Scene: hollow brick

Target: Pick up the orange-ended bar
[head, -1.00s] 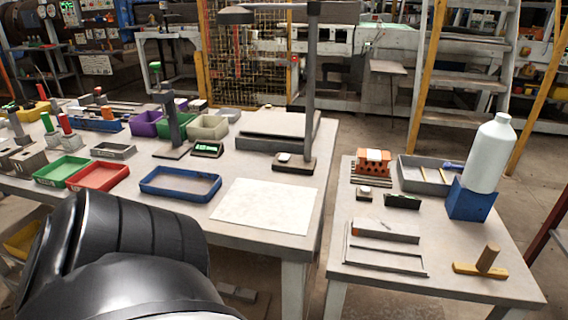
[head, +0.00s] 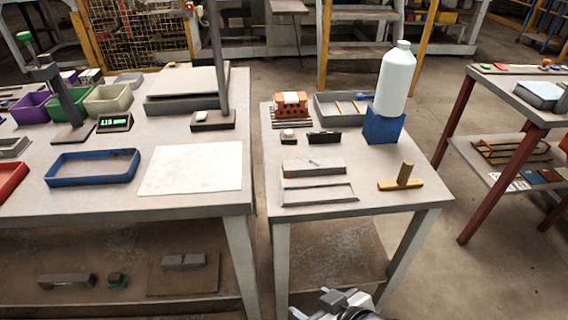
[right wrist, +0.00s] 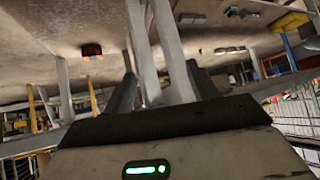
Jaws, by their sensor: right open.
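I cannot clearly make out an orange-ended bar. Thin yellowish bars (head: 357,106) lie in a grey tray (head: 321,112) at the back of the small right-hand table, their ends too small to read. An orange hollow brick (head: 291,104) with dark holes stands left of the tray, with thin rods around its base. My right gripper (head: 341,302) shows at the bottom edge, low in front of the small table and well away from the tray and brick. In the right wrist view its two dark fingers (right wrist: 163,88) stand apart with nothing held between them. My left gripper is out of view.
A white bottle (head: 396,80) stands on a blue block (head: 383,126) right of the tray. A yellow T-shaped tool (head: 403,180) and a grey open box (head: 315,183) lie nearer the front. A gap separates the small table from the larger left table (head: 215,200).

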